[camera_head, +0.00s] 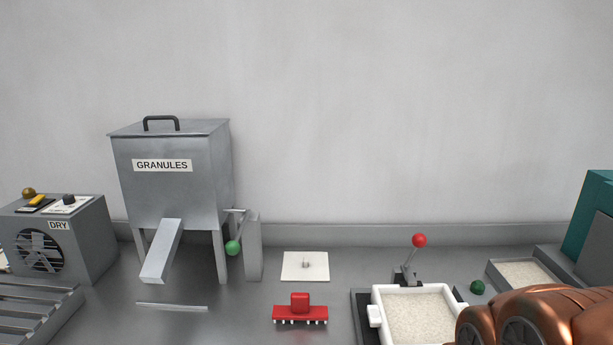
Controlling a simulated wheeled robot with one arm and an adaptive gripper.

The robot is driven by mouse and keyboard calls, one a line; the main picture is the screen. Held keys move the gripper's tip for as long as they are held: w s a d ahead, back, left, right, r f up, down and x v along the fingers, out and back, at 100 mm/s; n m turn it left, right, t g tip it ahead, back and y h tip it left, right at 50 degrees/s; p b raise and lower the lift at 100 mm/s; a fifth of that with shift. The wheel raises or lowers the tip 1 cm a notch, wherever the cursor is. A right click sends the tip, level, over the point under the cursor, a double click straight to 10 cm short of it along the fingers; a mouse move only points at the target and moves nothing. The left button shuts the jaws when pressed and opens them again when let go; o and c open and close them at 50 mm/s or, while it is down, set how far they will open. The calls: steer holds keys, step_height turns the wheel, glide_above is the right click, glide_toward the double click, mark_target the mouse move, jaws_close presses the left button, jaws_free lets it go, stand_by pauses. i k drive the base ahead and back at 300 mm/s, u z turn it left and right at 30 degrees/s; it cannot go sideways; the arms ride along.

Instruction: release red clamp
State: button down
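A lever with a red ball knob (419,240) stands upright on a dark grey mount at the back edge of a white tray. I take this lever to be the red clamp. The white tray (376,297) holds pale granules and sits on a dark base. Its lower part is cut off by the frame. My copper-coloured arm fills the bottom right corner and covers the area right of the tray. My gripper is not in view.
A red brush-like tool (300,313) lies left of the tray, before a white plate (305,266). A green ball (477,287) and a grey bin (523,272) of granules are at right. A GRANULES hopper (172,174) with green-knobbed lever (233,248) and a DRY unit (62,240) stand left.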

mark_target(419, 240)
steer(key=k, duration=1.35)
steer(key=u, duration=0.8)
steer(key=i, duration=1.15)
steer(key=z, duration=0.2)
